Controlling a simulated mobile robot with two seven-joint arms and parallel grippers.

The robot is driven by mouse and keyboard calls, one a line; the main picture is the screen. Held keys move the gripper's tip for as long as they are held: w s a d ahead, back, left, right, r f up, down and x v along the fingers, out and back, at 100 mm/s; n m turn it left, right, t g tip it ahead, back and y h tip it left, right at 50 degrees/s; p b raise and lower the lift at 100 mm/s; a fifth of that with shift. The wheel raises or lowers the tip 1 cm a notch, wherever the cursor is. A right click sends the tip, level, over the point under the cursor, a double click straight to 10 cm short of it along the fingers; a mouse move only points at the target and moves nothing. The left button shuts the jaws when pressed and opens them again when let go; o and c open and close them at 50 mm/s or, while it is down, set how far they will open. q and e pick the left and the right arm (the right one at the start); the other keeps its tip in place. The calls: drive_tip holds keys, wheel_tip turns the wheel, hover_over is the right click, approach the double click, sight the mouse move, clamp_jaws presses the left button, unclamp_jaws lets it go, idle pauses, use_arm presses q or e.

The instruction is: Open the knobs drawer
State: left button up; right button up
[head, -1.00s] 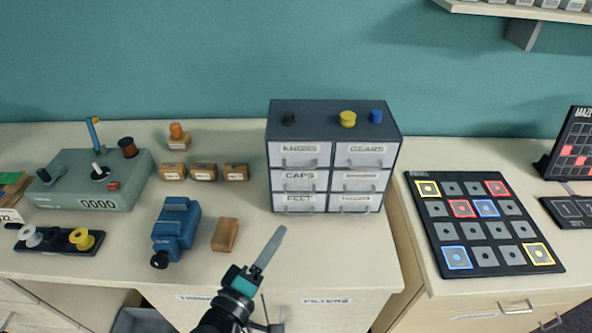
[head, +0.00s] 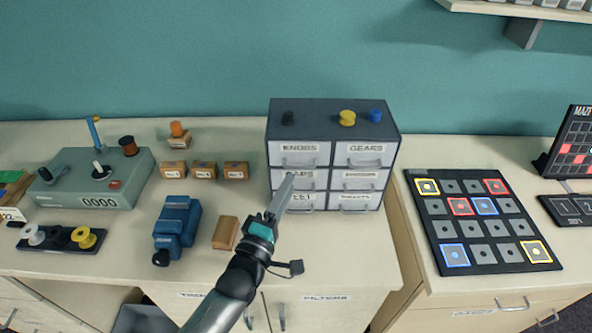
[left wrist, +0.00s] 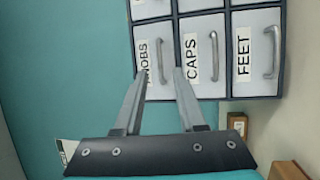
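The knobs drawer (head: 285,158) is the top left drawer of a dark grey cabinet (head: 330,114), with a pale front, a label and a bar handle. It looks closed. In the left wrist view, turned sideways, the knobs drawer (left wrist: 150,86) is left of the caps drawer. My left gripper (head: 290,177) is raised in front of the cabinet's left column, its tips showing just below the knobs handle. In the left wrist view my left gripper (left wrist: 161,77) is open, with the knobs handle showing between the fingertips. Contact cannot be told. My right gripper is not in view.
The caps drawer (left wrist: 205,82) and feet drawer (left wrist: 256,80) are below the knobs drawer. Small knobs, one a yellow knob (head: 347,118), stand on the cabinet. A blue device (head: 176,226) and a wooden block (head: 226,233) lie left of my arm.

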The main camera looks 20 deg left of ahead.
use_arm(q)
drive_tip(key=w, duration=0.5)
drive_tip(key=shift+d+r, duration=0.3)
drive_tip(key=shift+r, duration=0.1)
clamp_jaws()
idle(1.1)
